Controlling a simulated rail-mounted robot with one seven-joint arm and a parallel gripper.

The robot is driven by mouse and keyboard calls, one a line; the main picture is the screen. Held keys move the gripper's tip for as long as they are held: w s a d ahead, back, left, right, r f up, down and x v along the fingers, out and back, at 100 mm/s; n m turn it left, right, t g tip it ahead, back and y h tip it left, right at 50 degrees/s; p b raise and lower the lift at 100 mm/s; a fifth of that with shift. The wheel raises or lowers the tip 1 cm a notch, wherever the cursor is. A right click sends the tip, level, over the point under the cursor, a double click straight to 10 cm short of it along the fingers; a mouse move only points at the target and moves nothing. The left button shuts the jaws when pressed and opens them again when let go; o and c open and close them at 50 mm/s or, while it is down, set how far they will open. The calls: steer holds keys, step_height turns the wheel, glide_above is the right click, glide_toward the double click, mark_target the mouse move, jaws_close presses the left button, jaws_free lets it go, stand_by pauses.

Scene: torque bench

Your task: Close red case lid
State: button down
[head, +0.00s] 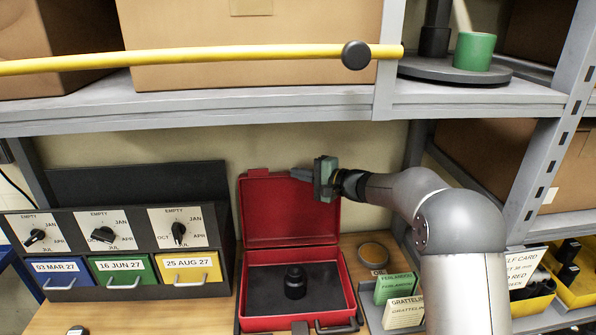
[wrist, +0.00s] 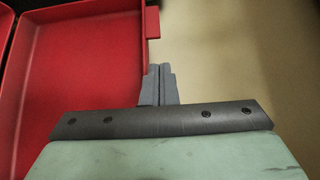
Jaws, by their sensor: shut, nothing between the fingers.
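The red case (head: 268,323) stands open on the wooden bench in the head view. Its lid (head: 290,215) stands raised at the back, near the wall. A dark round knobbed object (head: 295,283) sits on the case's dark insert. My gripper (head: 298,174) is shut and empty at the top edge of the lid. In the wrist view the shut fingers (wrist: 157,84) are beside the lid's rim (wrist: 142,60), close to a red tab (wrist: 152,22). I cannot tell whether they touch the lid.
A dial cabinet (head: 110,235) with blue, green and yellow drawers stands to the left. A round tin (head: 374,255) and a card holder (head: 400,298) stand right of the case. A grey shelf (head: 250,105) runs above, with a yellow bar (head: 200,56) across it.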

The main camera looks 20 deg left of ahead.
mark_target(276, 175)
steer(key=p+x, duration=0.2)
steer(key=x, duration=0.6)
steer(key=shift+a+p, duration=0.2)
steer(key=shift+p, duration=0.2)
steer(key=shift+s+f+b, duration=0.1)
steer(key=shift+s+b, duration=0.05)
steer(key=shift+b, duration=0.25)
